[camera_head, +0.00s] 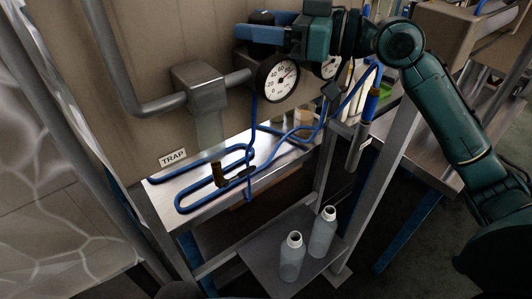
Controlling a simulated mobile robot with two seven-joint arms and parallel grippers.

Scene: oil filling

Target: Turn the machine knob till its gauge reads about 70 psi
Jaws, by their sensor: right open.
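The machine's round white gauge (281,79) faces me below my right gripper. Its needle seems to point to the upper right of the dial, past the 60 mark, but the exact reading is too small to tell. My right gripper (262,27) is open, with its blue fingers pointing left just above the gauge. I cannot make out the knob; the gripper may hide it. A second gauge (329,66) shows partly behind the gripper's body. My left gripper is not in view.
A grey pipe and junction box (202,87) stick out left of the gauge. Blue hoses (215,190) lie on the metal shelf below. A metal post (385,170) rises at the right.

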